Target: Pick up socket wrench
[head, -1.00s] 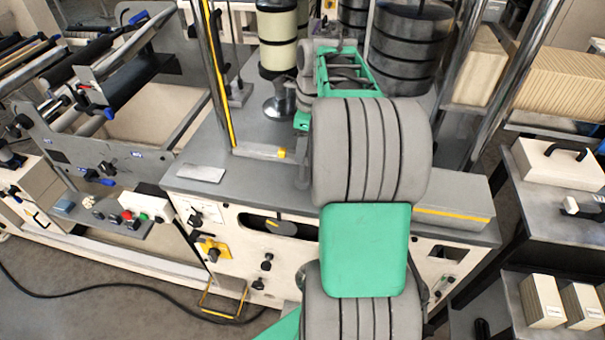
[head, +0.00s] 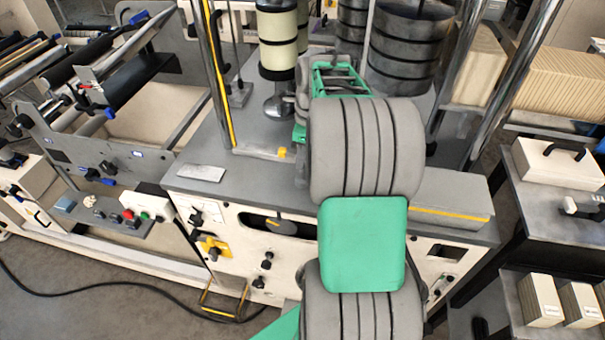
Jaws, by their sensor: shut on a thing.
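My arm reaches over the grey machine top, and my gripper (head: 300,166) is at its far end, mostly hidden behind my forearm. A small yellow piece (head: 284,152), which looks like part of the socket wrench, shows just left of my gripper. The gripper is shut on the wrench. Most of the wrench and the fingertips are hidden, so the exact grip and any gap above the surface cannot be told.
A chrome post with a yellow strip (head: 217,80) stands just left of my gripper. Behind are a cream-and-black column (head: 278,45) and a stack of dark discs (head: 408,50). A flat metal plate (head: 201,173) lies at the front left. The grey top (head: 255,190) before the gripper is clear.

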